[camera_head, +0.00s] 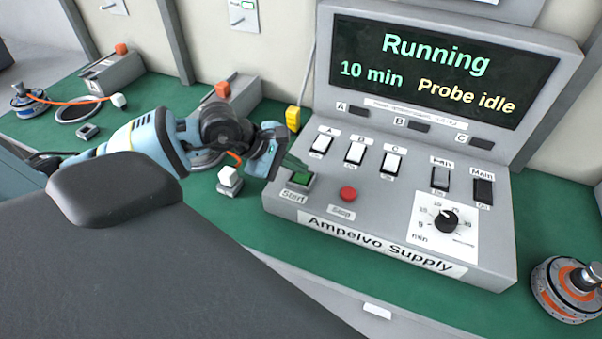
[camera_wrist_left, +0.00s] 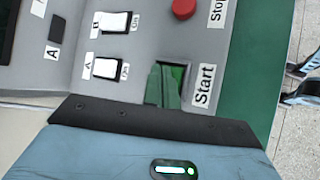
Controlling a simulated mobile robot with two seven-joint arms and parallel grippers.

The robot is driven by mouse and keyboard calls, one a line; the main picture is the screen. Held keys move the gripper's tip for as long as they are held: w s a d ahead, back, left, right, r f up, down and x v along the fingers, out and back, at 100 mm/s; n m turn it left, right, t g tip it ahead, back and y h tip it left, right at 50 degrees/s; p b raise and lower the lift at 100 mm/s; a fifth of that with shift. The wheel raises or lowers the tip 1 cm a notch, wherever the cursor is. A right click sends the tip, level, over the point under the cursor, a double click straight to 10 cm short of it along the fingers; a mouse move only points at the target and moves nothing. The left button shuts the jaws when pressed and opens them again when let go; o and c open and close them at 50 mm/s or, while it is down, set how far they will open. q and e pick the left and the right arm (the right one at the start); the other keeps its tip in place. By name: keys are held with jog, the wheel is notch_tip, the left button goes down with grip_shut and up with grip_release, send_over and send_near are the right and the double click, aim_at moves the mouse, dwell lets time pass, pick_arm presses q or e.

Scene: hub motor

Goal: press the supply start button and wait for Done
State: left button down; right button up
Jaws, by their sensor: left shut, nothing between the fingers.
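The grey Ampelvo Supply box (camera_head: 385,240) stands on the green bench. Its screen (camera_head: 428,72) reads "Running", "10 min" and "Probe idle". The green start button (camera_head: 300,179) is at the left of its sloped panel; it also shows in the left wrist view (camera_wrist_left: 177,73), partly covered by the fingers. My left gripper (camera_head: 292,162) is shut and empty, with its green fingertips at the button; they also show in the left wrist view (camera_wrist_left: 163,84). I cannot tell whether the tips touch the button. My right gripper is not in view.
A red stop button (camera_head: 348,194), white switches (camera_head: 355,153) and a dial (camera_head: 446,220) are on the same panel. A yellow probe (camera_head: 293,118) hangs at its left side. A hub motor (camera_head: 568,290) stands at the right. Green bench in front is clear.

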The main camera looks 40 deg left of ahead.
aim_at(297, 177)
pick_arm(q)
jog(key=shift+r, duration=0.25)
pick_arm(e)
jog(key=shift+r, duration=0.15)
